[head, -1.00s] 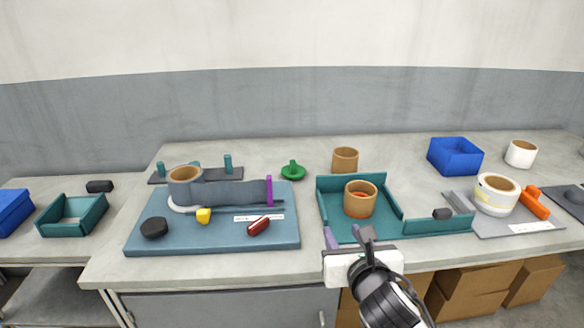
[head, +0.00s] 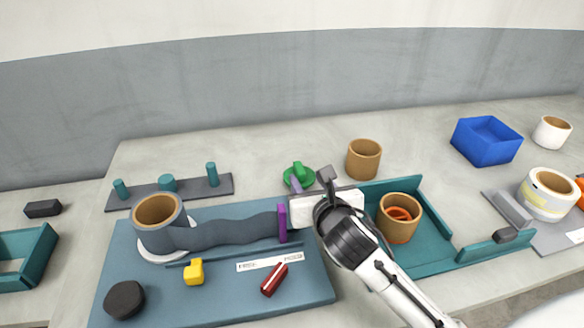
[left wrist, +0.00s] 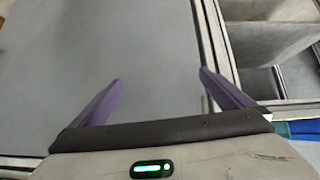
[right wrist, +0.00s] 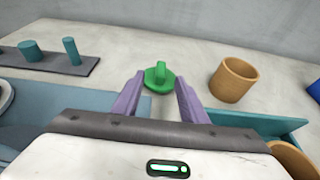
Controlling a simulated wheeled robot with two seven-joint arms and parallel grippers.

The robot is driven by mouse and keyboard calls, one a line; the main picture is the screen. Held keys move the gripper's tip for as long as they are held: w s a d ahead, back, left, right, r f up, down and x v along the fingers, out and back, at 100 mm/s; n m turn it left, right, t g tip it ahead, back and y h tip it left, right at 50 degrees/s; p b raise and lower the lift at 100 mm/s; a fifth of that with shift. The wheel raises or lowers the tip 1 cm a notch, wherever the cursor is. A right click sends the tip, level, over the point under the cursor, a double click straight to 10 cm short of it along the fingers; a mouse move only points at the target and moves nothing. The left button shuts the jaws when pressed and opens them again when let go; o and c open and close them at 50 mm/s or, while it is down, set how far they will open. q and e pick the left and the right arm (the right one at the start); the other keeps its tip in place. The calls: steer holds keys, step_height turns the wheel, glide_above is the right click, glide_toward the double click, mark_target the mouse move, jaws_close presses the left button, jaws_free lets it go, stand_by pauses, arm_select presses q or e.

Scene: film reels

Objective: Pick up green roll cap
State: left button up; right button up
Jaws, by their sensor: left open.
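The green roll cap (head: 298,178) lies on the table behind the blue mat, a round disc with a raised grip on top. It also shows in the right wrist view (right wrist: 159,80), just beyond and between the fingertips. My right gripper (head: 310,180) is open and empty, its fingers pointing at the cap from the near side. Its purple fingers also show apart in the right wrist view (right wrist: 155,90). My left gripper (left wrist: 160,80) is open and empty in the left wrist view, above a grey surface away from the cap, and is not in the head view.
A brown roll (head: 364,159) stands right of the cap. The teal tray (head: 440,232) with an orange-brown roll (head: 399,218) is right of my right arm. A dark rack with teal pegs (head: 168,190) lies to the left. The blue mat (head: 220,308) holds a grey strip and small parts.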

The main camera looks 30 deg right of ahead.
mark_target(301, 172)
steer(key=x, duration=0.4)
steer(key=f+x, duration=0.1)
steer(key=x, duration=0.2)
steer(key=shift+s+d, duration=0.15)
steer(key=shift+s, duration=0.15)
steer(key=shift+w+d+f+b, duration=0.1)
steer(key=shift+w+f+b, duration=0.15)
steer(key=shift+w, duration=0.3)
jaws_close()
steer(key=shift+r, duration=0.1)
